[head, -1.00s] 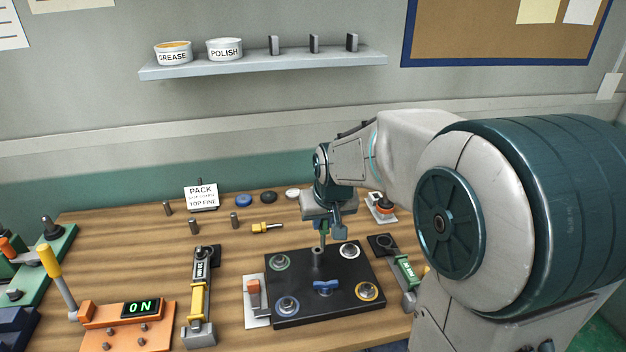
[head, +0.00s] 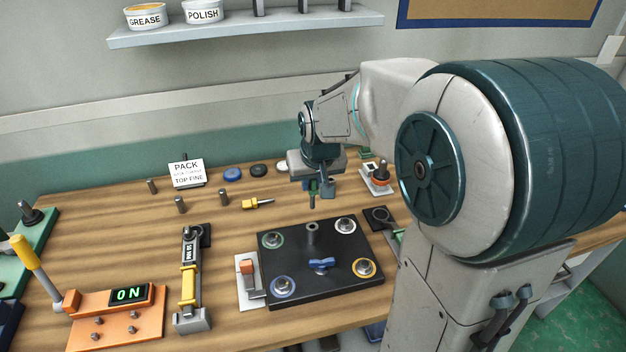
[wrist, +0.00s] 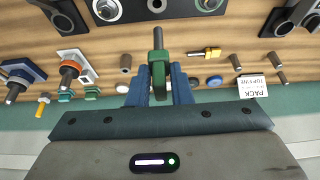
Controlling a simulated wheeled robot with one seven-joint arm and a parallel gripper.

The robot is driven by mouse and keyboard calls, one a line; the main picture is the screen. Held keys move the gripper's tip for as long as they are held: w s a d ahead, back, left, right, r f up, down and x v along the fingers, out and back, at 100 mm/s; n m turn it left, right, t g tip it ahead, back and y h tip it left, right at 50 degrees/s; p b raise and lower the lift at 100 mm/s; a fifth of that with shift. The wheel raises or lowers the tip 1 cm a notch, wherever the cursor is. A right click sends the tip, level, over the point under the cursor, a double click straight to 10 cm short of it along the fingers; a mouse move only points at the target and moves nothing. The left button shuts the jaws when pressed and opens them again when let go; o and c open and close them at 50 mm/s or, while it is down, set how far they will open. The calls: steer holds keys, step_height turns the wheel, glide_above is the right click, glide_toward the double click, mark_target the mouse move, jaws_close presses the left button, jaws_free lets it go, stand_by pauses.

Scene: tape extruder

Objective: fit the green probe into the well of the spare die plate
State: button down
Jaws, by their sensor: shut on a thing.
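The green probe (head: 313,186), a green grip with a grey pin pointing down, is held between the blue fingers of my gripper (head: 313,188). In the wrist view my gripper (wrist: 159,86) is shut on the green probe (wrist: 158,72), whose pin extends toward the top of the picture. The large black plate (head: 290,240), which seems to be the spare die plate, lies flat on the bench. A grey upright cylinder (head: 312,236) with a dark top, likely the well, stands near its back middle. In the head view the pin tip is above and apart from this cylinder.
Ringed bolts at its corners and a blue wing knob (head: 321,265) stand on the plate. A yellow-handled gauge (head: 188,285) lies left and an orange ON unit (head: 120,315) further left. A stand with an orange-collared tool (head: 380,173) is behind right. Bench space behind the plate is partly clear.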

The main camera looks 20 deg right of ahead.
mark_target(313, 199)
steer(key=shift+f+b, duration=2.05)
steer(key=shift+f, duration=0.6)
steer(key=shift+f+b, duration=0.15)
steer(key=shift+b, duration=0.25)
steer(key=shift+f+b, duration=0.3)
steer(key=shift+f, duration=0.05)
steer(key=shift+f+b, duration=2.25)
steer(key=shift+f, duration=0.35)
steer(key=c, duration=1.2)
jaws_free()
steer(key=shift+c, duration=0.2)
steer(key=shift+r, duration=0.1)
steer(key=v, duration=1.3)
steer(key=shift+r+p, duration=0.35)
